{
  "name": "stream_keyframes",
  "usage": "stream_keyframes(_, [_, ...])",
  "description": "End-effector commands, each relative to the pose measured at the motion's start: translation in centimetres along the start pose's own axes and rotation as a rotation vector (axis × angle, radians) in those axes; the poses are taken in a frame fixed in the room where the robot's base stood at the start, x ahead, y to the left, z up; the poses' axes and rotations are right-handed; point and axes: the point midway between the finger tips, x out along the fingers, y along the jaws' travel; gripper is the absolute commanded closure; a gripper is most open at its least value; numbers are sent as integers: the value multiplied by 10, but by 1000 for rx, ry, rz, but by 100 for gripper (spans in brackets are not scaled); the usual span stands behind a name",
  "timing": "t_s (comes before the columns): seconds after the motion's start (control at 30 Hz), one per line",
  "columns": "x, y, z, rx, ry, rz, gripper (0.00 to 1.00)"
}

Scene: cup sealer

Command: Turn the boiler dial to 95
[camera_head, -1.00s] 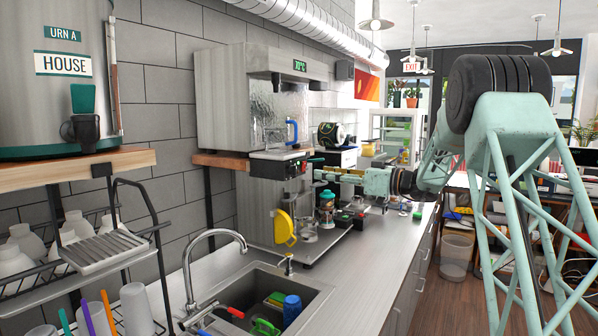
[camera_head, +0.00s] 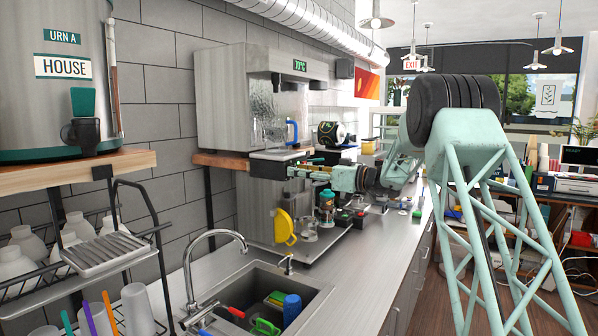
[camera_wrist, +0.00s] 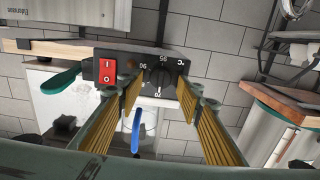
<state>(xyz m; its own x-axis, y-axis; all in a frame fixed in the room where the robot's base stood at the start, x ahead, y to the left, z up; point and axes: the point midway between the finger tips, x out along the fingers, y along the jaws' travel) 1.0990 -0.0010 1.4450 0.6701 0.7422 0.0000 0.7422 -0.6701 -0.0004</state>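The boiler (camera_head: 225,100) is a grey metal box on a wooden shelf, with a green display (camera_head: 300,65) that seems to read 70°C. Its black control panel (camera_wrist: 128,58) shows in the wrist view, with white numbers around a round black dial (camera_wrist: 159,77). The picture there is upside down; the exact setting is too small to read surely. My gripper (camera_wrist: 160,92) is open, its yellow-padded fingers on either side of the dial, with gaps visible. In the head view my gripper (camera_head: 292,171) is at the panel and hides the dial.
A red switch (camera_wrist: 107,71) sits beside the dial, close to one finger. A blue-handled jug (camera_head: 292,132) stands at the boiler front. Below are a yellow item (camera_head: 284,227), a sink (camera_head: 262,295) and a faucet (camera_head: 187,275).

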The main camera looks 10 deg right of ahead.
Motion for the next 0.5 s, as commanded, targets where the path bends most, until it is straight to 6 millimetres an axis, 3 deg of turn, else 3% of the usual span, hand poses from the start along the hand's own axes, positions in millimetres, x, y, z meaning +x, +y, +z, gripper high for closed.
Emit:
stream_keyframes(0.37, [3,0,0,0,0,0,67])
stream_keyframes(0.5, [3,0,0,0,0,0,79])
